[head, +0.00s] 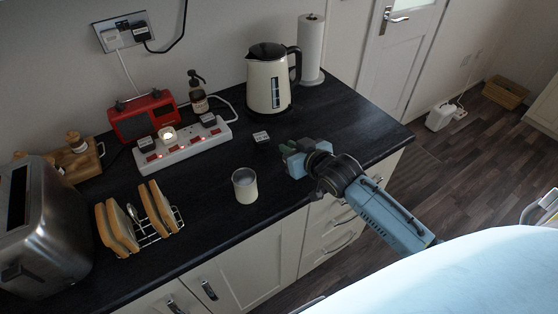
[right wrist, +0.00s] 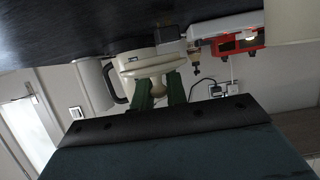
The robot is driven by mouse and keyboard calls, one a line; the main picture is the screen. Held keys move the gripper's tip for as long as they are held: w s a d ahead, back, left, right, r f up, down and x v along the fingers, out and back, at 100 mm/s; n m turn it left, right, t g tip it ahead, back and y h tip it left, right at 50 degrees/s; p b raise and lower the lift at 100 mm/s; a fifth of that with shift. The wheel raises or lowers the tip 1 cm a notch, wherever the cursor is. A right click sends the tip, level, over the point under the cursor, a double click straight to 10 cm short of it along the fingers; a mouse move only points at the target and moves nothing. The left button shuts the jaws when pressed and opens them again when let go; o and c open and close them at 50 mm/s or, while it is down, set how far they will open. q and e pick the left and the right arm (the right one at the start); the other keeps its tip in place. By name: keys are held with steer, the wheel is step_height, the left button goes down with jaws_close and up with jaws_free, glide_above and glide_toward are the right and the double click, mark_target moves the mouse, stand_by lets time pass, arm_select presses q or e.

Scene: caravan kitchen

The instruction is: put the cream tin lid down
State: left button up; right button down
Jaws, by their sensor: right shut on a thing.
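My right gripper (head: 288,149) is over the right part of the dark worktop, near its front edge. In the right wrist view its two green fingers (right wrist: 160,92) are shut on a small beige knob. The knob appears to belong to the cream tin lid (right wrist: 152,72), a pale shape just beyond the fingertips; its outline merges with the cream kettle behind. In the head view the gripper hides the lid. An open cream tin (head: 244,190) stands upright on the worktop, left of the gripper. My left gripper is not in view.
A small dark-and-white block (head: 261,137) lies just left of the gripper. The kettle (head: 268,85) and paper roll (head: 311,50) stand behind. A power strip (head: 182,146), red radio (head: 145,115), toast rack (head: 160,235) and toaster (head: 45,225) fill the left. Worktop around the tin is clear.

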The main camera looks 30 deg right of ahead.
steer(key=shift+f+b, duration=0.3)
steer(key=shift+f, duration=2.85)
steer(key=shift+f, duration=0.1)
steer(key=c, duration=1.4)
jaws_free()
steer(key=a+p+v, duration=0.1)
steer(key=v, duration=1.1)
steer(key=shift+d, duration=0.45)
